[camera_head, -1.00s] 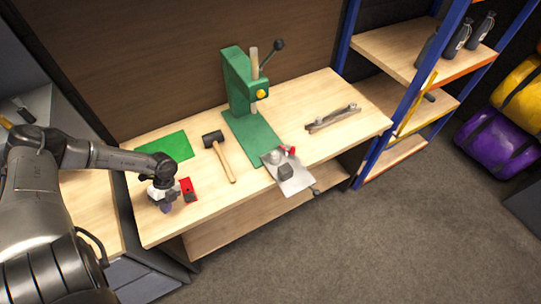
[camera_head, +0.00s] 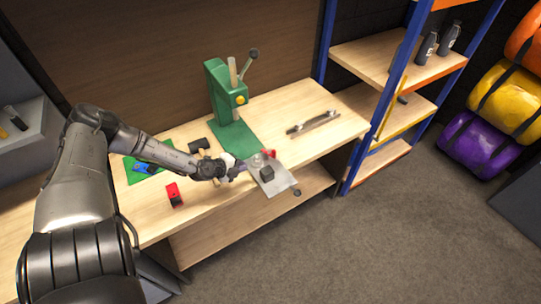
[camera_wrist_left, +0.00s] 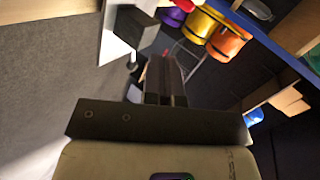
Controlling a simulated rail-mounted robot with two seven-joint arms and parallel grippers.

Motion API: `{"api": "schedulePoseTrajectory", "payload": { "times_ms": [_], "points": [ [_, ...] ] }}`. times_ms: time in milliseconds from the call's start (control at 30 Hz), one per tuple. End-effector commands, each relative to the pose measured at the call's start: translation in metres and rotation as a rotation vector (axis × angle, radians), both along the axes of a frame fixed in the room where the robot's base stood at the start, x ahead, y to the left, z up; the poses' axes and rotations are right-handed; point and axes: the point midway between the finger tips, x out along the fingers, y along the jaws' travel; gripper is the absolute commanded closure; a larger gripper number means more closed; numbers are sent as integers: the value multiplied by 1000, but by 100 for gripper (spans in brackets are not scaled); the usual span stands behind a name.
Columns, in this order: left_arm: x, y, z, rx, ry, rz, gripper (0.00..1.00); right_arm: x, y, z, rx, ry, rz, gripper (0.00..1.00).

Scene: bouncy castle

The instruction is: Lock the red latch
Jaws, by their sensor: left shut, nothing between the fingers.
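A small red latch part (camera_head: 272,153) shows at the back right edge of a light metal plate (camera_head: 281,183), at the front of the workbench. A dark block (camera_head: 267,173) sits on the plate; plate (camera_wrist_left: 117,47) and block (camera_wrist_left: 137,27) also show in the left wrist view, where I cannot make out the red part. My left gripper (camera_head: 241,170) is shut and empty, just left of the plate in the head view. Its closed fingers (camera_wrist_left: 164,78) point toward the block side in the wrist view. Whether they touch anything is unclear. My right gripper is not in view.
A green press (camera_head: 224,95) stands behind the plate. A mallet (camera_head: 199,146) lies partly behind my left arm. A red object (camera_head: 174,194) and a blue one (camera_head: 144,168) lie at left. A metal bar (camera_head: 313,122) lies at right. Shelves (camera_head: 372,60) stand beyond.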

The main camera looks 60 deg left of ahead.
Motion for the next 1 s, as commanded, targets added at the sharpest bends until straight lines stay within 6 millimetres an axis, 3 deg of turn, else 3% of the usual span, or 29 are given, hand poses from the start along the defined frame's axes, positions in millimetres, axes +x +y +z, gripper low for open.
{"api": "schedulePoseTrajectory", "payload": {
  "times_ms": [200,733,1000],
  "points": [
    [4,10,8,136,-40,-13,100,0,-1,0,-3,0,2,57],
    [5,10,7,155,-36,-28,100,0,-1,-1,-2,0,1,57],
    [24,13,-5,153,-40,-26,100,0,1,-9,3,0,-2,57]
  ]
}}
